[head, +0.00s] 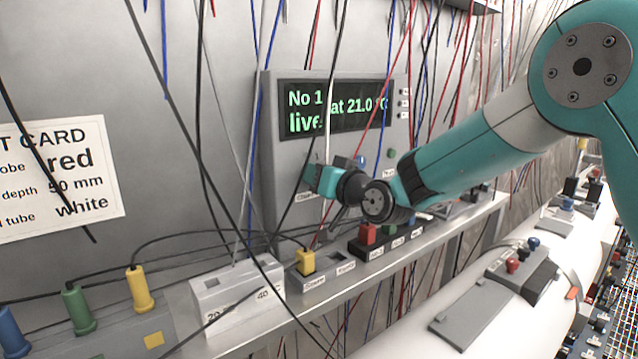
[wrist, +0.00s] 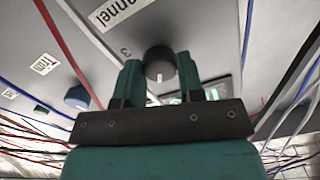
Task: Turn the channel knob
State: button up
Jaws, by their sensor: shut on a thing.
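The channel knob (wrist: 160,60) is a dark round knob with a pale pointer mark, on the grey panel beside a label ending in "nnel" in the wrist view. My gripper (wrist: 159,72) has one teal finger on each side of it and is shut on it. In the head view my gripper (head: 330,178) is against the lower part of the grey instrument box (head: 268,150) and hides the knob. The box's display (head: 335,108) shows green text including "No 1", "live" and "at 21.0".
A blue knob (wrist: 77,97) near a "Trim" label is left of my gripper. Loose wires hang in front of the panel. Below is a shelf with a yellow plug (head: 306,262) and a red plug (head: 368,233). A white card (head: 60,180) is at left.

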jog(key=shift+m+b, duration=0.45)
jog(key=shift+m, duration=0.55)
jog(key=o, duration=0.9)
jog(key=b+v, duration=0.8)
jog(key=v, duration=0.9)
jog(key=shift+s+d+b, duration=0.15)
jog(key=shift+d+b, duration=0.05)
jog(key=shift+b, duration=0.1)
